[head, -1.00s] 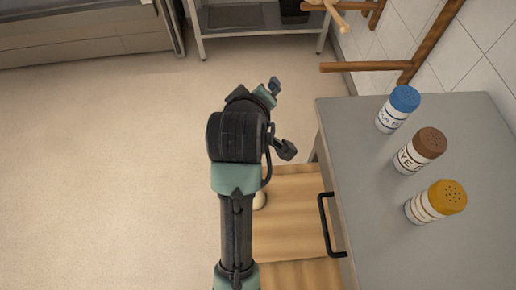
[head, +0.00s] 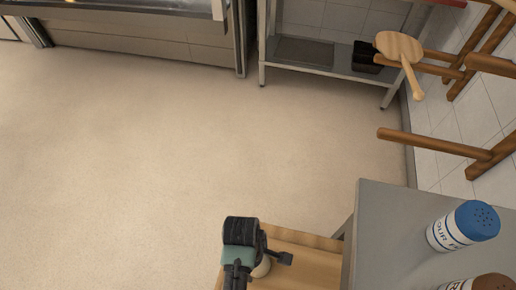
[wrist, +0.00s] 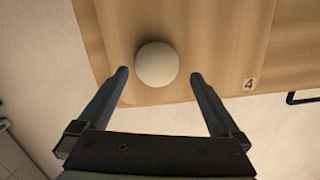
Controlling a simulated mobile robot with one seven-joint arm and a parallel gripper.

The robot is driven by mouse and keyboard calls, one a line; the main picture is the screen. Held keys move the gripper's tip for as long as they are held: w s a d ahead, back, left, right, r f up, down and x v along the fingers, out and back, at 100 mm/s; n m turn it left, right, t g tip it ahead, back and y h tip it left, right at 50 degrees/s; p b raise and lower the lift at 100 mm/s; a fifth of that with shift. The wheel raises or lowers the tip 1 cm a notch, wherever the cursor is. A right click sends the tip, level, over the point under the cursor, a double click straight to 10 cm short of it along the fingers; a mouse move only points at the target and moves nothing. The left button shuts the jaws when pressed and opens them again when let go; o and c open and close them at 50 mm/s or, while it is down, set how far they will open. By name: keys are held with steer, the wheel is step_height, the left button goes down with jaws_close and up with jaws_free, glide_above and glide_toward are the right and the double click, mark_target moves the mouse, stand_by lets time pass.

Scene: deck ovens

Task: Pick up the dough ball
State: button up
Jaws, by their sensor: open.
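The dough ball (wrist: 156,60), pale and round, sits on a light wooden surface (wrist: 205,35) marked with a 4. In the wrist view it lies just beyond and between the tips of my gripper (wrist: 159,75), whose two fingers are apart with nothing held. In the head view the dough ball (head: 262,268) shows only partly, behind my arm at the bottom of the picture. I cannot tell the height of the fingers above the wood.
A grey counter (head: 385,215) stands to the right, with a blue-capped shaker (head: 463,227) and a brown-capped one (head: 490,283). A black handle (wrist: 303,97) is near the wood. Wooden racks (head: 440,145) hang on the tiled wall. Open floor (head: 150,150) lies left.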

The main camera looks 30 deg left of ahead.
mark_target(258, 264)
steer(key=f+b, duration=0.1)
steer(key=f, duration=0.4)
steer(key=shift+w+f+b, duration=0.15)
steer(key=shift+w+b, duration=0.05)
steer(key=shift+b, duration=0.1)
steer(key=c, duration=1.2)
steer(key=shift+o, duration=0.2)
